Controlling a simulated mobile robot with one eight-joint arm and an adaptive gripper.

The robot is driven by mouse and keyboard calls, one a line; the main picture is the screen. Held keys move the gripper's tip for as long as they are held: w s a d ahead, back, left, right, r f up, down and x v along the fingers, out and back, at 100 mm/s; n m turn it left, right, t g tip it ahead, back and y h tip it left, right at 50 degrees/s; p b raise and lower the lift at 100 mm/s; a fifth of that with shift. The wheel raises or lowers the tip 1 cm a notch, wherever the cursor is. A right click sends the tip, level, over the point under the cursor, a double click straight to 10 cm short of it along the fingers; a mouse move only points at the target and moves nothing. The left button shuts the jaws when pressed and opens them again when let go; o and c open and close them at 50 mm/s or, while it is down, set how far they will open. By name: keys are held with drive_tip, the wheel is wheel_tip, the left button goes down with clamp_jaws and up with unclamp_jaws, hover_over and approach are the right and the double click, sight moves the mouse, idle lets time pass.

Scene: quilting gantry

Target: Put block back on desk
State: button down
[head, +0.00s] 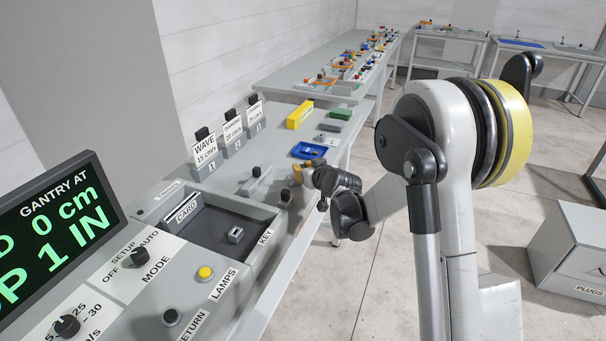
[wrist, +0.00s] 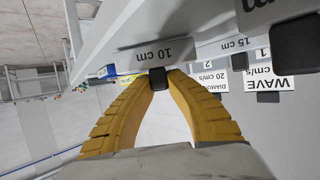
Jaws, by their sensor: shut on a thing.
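My gripper (head: 299,172) is over the desk's right edge, beside the blue tray. In the wrist view, my yellow fingers (wrist: 160,80) are closed on the black knob (wrist: 158,77) of a grey block (wrist: 150,53) marked "10 cm". The wrist picture is upside down. My gripper mostly hides this block in the head view, and I cannot tell whether it touches the desk. The grey desk (head: 222,181) runs along the left. A second grey block (head: 255,184) with a dark knob lies left of my gripper; a "15 cm" label (wrist: 235,43) shows beside the held block.
A dark-knobbed grey piece (head: 285,198) stands close in front of my gripper. The blue tray (head: 308,151), a yellow block (head: 299,116) and a green one (head: 341,113) lie beyond. Numbered cards (head: 206,147) stand at the back. The control panel (head: 150,282) is nearer; floor lies right.

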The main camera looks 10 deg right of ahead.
drive_tip(key=shift+f, duration=0.1)
drive_tip(key=shift+f, duration=0.15)
drive_tip(key=c, duration=1.4)
unclamp_jaws()
drive_tip(key=shift+c, duration=0.2)
